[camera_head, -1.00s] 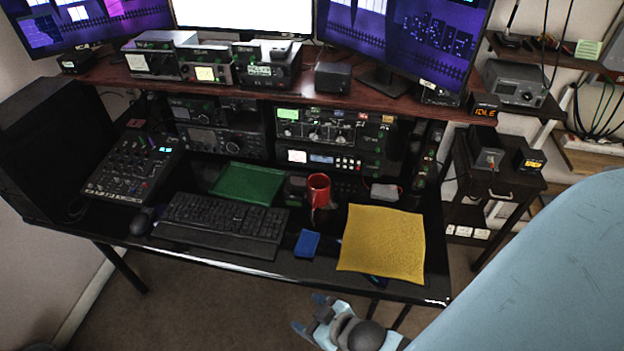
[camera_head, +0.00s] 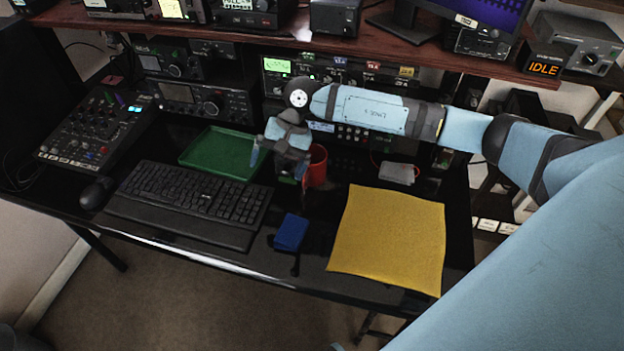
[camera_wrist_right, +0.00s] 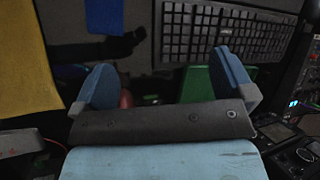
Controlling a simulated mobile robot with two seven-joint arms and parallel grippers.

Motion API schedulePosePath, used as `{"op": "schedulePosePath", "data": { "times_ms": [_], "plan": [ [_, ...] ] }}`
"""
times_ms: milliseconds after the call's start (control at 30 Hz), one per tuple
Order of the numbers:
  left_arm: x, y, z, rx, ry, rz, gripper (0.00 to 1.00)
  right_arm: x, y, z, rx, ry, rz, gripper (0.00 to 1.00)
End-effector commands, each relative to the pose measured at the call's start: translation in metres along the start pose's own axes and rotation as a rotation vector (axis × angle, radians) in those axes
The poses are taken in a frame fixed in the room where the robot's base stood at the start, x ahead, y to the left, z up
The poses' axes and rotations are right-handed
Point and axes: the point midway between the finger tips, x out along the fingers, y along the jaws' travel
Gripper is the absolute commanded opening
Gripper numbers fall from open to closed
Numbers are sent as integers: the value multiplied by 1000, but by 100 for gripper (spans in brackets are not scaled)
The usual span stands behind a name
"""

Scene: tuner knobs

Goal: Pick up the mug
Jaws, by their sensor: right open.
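The red mug (camera_head: 318,167) stands on the black desk between the green tray and the yellow cloth. My right gripper (camera_head: 279,166) hangs over the desk just left of the mug and partly covers it. Its fingers point down and are spread, with nothing held. In the right wrist view the two blue fingers (camera_wrist_right: 168,82) are wide apart, and a small red part of the mug (camera_wrist_right: 126,98) shows beside the left finger; the rest is hidden. I cannot tell whether finger and mug touch. My left gripper is not in view.
The green tray (camera_head: 222,154) is left of the gripper, with the keyboard (camera_head: 190,196) in front of it. A blue box-like item (camera_head: 291,232) and the yellow cloth (camera_head: 389,238) lie nearer the front. Radio gear and the shelf edge (camera_head: 230,35) stand behind.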

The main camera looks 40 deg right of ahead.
Motion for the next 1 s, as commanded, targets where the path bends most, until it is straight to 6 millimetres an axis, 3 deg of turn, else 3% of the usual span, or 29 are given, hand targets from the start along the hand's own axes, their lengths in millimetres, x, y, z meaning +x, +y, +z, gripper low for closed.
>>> {"op": "schedulePosePath", "data": {
  "times_ms": [33, 100, 200, 333, 467, 733, 1000],
  "plan": [
    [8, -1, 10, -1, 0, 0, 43, -15, 18, -29, -84, 97, 102, 100],
    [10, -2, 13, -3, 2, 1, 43, -40, 36, -54, -173, 186, 231, 100],
    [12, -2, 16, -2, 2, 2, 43, -66, 53, -75, -241, 257, 355, 100],
    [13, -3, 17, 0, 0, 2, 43, -81, 62, -86, -274, 290, 426, 100],
    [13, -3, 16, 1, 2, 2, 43, -73, 68, -90, -279, 292, 438, 100],
    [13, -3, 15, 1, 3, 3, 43, -33, 84, -105, -277, 290, 435, 100],
    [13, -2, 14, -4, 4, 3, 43, -12, 92, -112, -277, 291, 433, 100]
  ]
}}
